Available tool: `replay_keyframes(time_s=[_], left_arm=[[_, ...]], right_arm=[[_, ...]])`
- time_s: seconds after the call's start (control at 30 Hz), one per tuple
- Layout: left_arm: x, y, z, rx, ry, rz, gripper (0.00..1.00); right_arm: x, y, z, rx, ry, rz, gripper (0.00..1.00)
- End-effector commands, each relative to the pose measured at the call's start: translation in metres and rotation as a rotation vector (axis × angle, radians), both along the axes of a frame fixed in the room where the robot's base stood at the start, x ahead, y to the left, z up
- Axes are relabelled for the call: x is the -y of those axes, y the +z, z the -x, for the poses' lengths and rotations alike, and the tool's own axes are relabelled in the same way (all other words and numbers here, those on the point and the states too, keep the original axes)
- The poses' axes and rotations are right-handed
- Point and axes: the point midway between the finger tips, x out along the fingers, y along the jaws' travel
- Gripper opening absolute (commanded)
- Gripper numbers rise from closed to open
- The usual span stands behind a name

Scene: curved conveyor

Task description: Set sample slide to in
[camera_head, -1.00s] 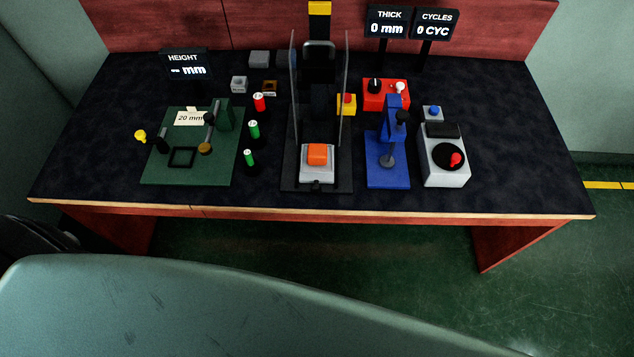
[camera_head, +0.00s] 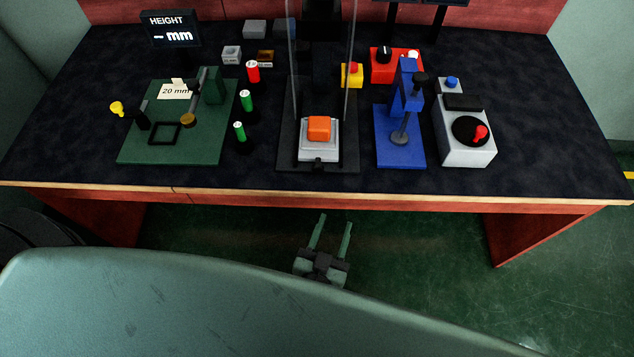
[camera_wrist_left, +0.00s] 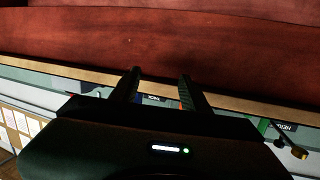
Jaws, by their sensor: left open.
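The sample slide appears to be the grey-white carriage (camera_head: 318,154) with an orange block (camera_head: 320,128) on it. It sits at the front of the black press-like station (camera_head: 289,160) between two clear upright panels, with a small dark knob at its front edge. My left gripper (camera_head: 331,222) is open and empty, in front of the table and below its front edge, apart from the slide. In the left wrist view the open fingers (camera_wrist_left: 158,88) point toward the red table front. My right gripper is not in view.
A green height gauge plate (camera_head: 205,150) stands left, with red and green cylinders beside it. A blue stand (camera_head: 400,152), a grey unit with a red knob (camera_head: 467,158), a red box (camera_head: 390,70) and a yellow button box (camera_head: 352,76) stand right. The table's front strip is clear.

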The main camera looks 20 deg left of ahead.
Motion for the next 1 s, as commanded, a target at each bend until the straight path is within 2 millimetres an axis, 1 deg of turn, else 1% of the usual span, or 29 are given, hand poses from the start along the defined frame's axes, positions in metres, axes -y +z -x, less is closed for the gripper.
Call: replay_keyframes(time_s=[0.03,0.1,0.13,0.2,0.3,0.37,0.43,0.7,0.83,1.0], left_arm=[[-0.008,0.015,-0.003,0.055,0.071,0.016,0.46],[-0.021,0.040,-0.005,0.105,0.159,0.023,0.46],[-0.026,0.048,-0.005,0.118,0.188,0.027,0.46],[-0.035,0.062,-0.004,0.138,0.242,0.031,0.46],[-0.042,0.072,-0.006,0.149,0.276,0.033,0.46],[-0.044,0.074,-0.011,0.151,0.281,0.031,0.46],[-0.046,0.075,-0.020,0.151,0.279,0.031,0.46],[-0.058,0.074,-0.062,0.152,0.277,0.031,0.46],[-0.061,0.073,-0.074,0.148,0.276,0.031,0.46],[-0.063,0.073,-0.079,0.149,0.276,0.030,0.46]], right_arm=[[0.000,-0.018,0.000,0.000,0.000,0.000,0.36],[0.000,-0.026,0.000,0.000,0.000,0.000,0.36],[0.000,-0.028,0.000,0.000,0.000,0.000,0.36],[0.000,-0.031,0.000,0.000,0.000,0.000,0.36],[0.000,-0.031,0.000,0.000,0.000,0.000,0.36],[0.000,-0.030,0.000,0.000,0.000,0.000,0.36],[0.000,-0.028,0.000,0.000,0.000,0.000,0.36],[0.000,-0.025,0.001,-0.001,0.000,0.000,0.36],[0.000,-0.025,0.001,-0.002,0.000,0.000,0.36],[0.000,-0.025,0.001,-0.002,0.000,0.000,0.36]])
